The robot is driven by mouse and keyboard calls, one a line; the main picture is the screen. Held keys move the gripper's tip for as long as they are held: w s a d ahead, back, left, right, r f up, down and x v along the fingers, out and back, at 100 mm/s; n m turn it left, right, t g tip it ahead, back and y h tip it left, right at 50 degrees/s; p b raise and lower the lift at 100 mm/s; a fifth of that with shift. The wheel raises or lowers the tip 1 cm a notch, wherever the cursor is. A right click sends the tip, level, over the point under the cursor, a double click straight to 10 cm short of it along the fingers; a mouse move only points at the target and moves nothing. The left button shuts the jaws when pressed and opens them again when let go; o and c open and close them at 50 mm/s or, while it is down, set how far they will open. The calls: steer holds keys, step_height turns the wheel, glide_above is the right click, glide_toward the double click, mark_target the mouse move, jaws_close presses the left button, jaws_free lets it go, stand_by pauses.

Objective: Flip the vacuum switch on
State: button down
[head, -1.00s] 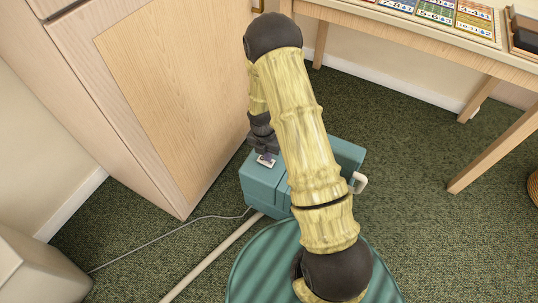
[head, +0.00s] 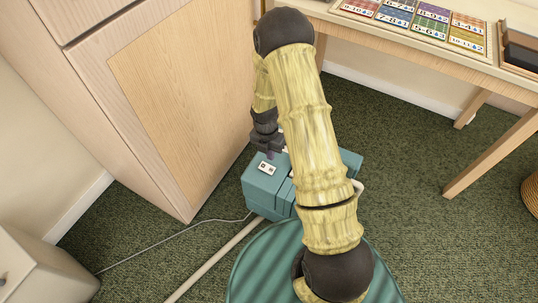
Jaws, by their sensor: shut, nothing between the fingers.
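The teal vacuum (head: 262,190) stands on the carpet beside the wooden cabinet. Its small white switch plate (head: 267,169) is on the top left part of the body, with a small dark reddish switch mark on it. The switch's position is too small to tell. My dark gripper (head: 270,154) is shut and empty, pointing down just behind the switch plate. Whether its fingertips touch the vacuum cannot be told. My yellow arm hides the middle of the vacuum.
The wooden cabinet (head: 180,100) stands close on the left. A pale cord (head: 175,236) and a beige tube (head: 215,262) run across the green carpet. A wooden table (head: 470,62) with colourful cards stands at the back right. Open carpet lies to the right.

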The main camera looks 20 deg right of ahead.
step_height(320, 180, up, 7)
steer(key=p, duration=0.2)
steer(key=shift+s+d+r, duration=0.15)
steer(key=shift+s+d, duration=0.15)
steer(key=shift+d, duration=0.05)
steer(key=s+a+r+m+t+p, duration=0.1)
steer(key=s+r+m+t, duration=0.1)
steer(key=s+r+m, duration=0.75)
steer(key=s+a+r+m+t, duration=0.1)
steer(key=s+r+m, duration=0.4)
steer(key=r+m, duration=0.95)
step_height(320, 180, up, 29)
steer(key=m+p, duration=0.3)
steer(key=p, duration=3)
steer(key=shift+w+d+y, duration=0.25)
steer(key=shift+y, duration=0.15)
steer(key=shift+r, duration=0.1)
